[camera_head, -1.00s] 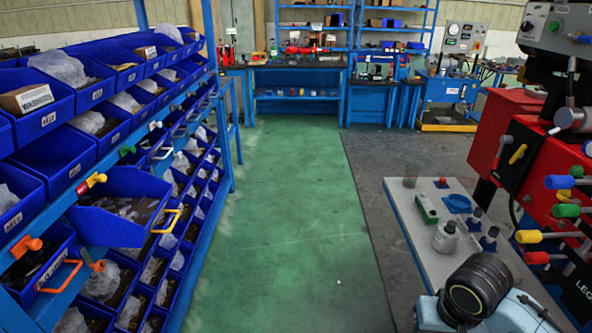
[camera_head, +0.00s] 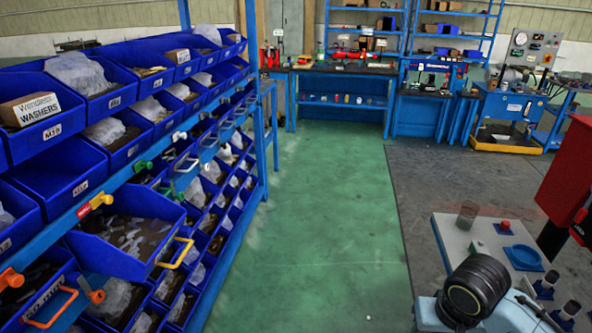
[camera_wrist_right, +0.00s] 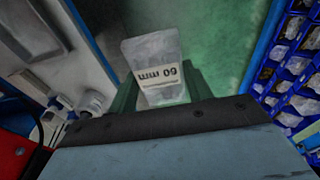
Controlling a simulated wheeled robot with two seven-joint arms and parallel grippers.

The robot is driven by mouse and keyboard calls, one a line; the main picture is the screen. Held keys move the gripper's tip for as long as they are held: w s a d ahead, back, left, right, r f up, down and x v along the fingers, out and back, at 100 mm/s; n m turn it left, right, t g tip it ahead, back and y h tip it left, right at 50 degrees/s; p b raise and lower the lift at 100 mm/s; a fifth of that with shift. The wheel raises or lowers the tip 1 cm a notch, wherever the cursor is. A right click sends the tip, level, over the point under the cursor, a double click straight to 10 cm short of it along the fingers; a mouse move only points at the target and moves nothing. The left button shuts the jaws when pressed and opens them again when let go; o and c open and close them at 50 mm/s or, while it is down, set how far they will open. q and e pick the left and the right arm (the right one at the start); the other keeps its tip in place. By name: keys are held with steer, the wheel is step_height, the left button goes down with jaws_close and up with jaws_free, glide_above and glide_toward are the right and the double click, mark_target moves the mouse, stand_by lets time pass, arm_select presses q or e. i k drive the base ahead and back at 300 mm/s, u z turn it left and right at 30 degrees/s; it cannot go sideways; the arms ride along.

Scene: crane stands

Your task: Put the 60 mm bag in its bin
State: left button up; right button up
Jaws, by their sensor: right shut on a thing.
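My right gripper (camera_wrist_right: 161,92) is shut on a clear plastic bag (camera_wrist_right: 152,52) with a white label reading "60 mm", upside down in the right wrist view. The bag stands out between the two green fingers, above the green floor. The right gripper and bag are not in the head view. In the head view, a blue bin (camera_head: 110,262) with a yellow handle sticks out from the rack at left, with loose dark and grey pieces inside. A bin (camera_head: 45,310) with an orange handle is below it; its label is too small to read surely. My left gripper is not in view.
The blue rack (camera_head: 262,150) at left holds several labelled blue bins. A grey-topped bench (camera_head: 455,240) with small parts and a red machine (camera_head: 572,175) stand at right. Workbenches (camera_head: 345,90) line the back. The green floor (camera_head: 330,220) between is clear.

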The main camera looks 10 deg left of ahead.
mark_target(142, 231)
steer(key=u, duration=1.7)
steer(key=i, duration=1)
